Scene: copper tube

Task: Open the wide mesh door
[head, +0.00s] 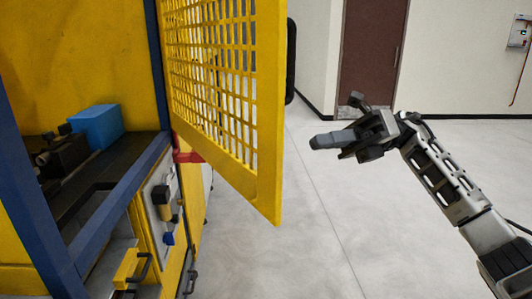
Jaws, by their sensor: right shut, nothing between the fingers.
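The wide mesh door (267,150) is yellow with a grid of square holes, and its upper part runs out of the top of the head view. It stands swung out from the yellow machine, at an angle to the opening. A black handle (291,62) shows at its outer edge. My right gripper (318,143) is shut and empty, to the right of the door, lower in the picture than the handle. A gap of floor shows between its fingertips and the door's edge. My left gripper is out of view.
The machine's opening shows a dark bed with a blue block (98,126) on it, framed by a blue post (30,200). A lower panel carries small controls (162,195). Grey floor (310,240) is clear around the door. A brown door (370,50) stands in the far wall.

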